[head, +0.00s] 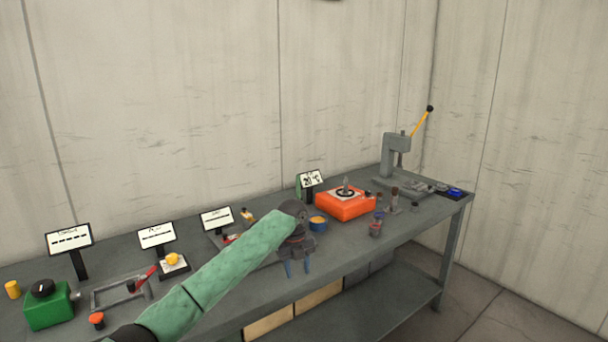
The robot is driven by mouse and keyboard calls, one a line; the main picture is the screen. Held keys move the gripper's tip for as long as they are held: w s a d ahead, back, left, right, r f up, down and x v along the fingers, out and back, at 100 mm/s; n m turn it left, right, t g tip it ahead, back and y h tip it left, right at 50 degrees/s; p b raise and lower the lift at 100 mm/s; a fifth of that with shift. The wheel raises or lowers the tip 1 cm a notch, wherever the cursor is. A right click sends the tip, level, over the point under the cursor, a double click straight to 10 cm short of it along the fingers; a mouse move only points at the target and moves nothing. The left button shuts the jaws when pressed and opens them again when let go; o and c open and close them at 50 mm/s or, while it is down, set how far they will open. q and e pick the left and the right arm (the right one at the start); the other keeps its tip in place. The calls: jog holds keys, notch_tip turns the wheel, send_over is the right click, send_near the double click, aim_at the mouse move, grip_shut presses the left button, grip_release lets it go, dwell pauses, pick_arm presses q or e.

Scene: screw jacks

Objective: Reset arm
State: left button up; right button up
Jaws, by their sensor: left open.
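My left arm in a green sleeve reaches in from the bottom left across the front of the workbench (400,237). My left gripper (297,269) points down near the bench's front edge, its two blue-tipped fingers apart and nothing visible between them. The small screw-jack-like parts (393,204) stand on the bench to the right of the gripper, apart from it. My right gripper does not show.
An orange box (345,204) with a round top stands right of the gripper. A grey press (393,160) with a yellow lever stands at the far right. A green box (48,309) and a grey frame (118,292) are on the left. Sign stands line the back.

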pick_arm(q)
jog(key=s+f+n+t+h, duration=0.1)
jog(key=s+f+n, duration=0.7)
jog(key=s, duration=0.5)
jog(key=s+f+n+t+h, duration=0.15)
jog(key=s+f+n, duration=0.35)
jog(key=s+f, duration=0.7)
jog(key=s+a+n+y, duration=0.1)
jog(key=s+a+n, duration=0.5)
jog(key=s, duration=0.4)
jog(key=s+a+r+n+t+y, duration=0.1)
jog(key=s+a+n, duration=0.5)
jog(key=s, duration=0.4)
jog(key=s+a+n+y, duration=0.1)
jog(key=s+a+n, duration=0.5)
jog(key=s, duration=0.4)
jog(key=s+d+f+g, duration=0.1)
jog(key=s+f, duration=0.1)
jog(key=f, duration=1.5)
jog(key=s+d+f+g, duration=0.1)
jog(key=s+f, duration=0.2)
jog(key=f, duration=1.5)
jog(key=shift+d+f+m, duration=0.3)
jog(key=shift+f, duration=0.05)
